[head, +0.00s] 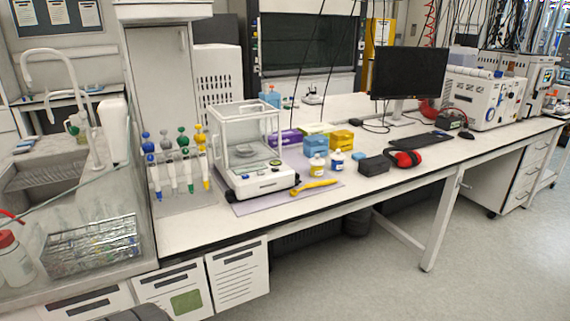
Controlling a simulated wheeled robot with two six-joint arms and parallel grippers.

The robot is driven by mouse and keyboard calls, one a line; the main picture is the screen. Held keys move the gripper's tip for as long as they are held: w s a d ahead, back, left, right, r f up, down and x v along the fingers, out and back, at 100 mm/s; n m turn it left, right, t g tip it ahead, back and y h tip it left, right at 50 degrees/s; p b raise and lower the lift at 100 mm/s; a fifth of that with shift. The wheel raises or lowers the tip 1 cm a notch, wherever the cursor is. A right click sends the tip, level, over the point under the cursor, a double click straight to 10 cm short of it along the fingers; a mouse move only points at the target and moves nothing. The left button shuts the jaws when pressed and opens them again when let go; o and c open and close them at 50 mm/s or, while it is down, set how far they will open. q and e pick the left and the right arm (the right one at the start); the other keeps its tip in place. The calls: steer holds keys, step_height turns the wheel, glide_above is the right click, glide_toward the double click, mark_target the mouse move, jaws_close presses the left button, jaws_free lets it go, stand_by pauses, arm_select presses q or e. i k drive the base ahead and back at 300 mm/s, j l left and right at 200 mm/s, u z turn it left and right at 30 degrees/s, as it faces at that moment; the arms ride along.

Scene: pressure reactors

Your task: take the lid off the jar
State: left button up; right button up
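Two small white jars stand upright side by side on the bench, right of the balance. One jar (317,168) has a yellowish label, and the other jar (337,163) has a blue one. Both have a cap on top. They are too small in the picture to make out the lids in detail, and I cannot tell which jar is the task's. Neither of my grippers can be made out in the head view.
The glass-walled balance (262,178) stands left of the jars, with a yellow scoop (314,188) in front. A pipette rack (180,200) is further left. Blue box (316,145), black box (375,165) and red-black item (405,158) are close by. Bare bench lies in front.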

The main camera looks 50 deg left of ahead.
mark_target(316, 160)
steer(key=u, duration=1.3)
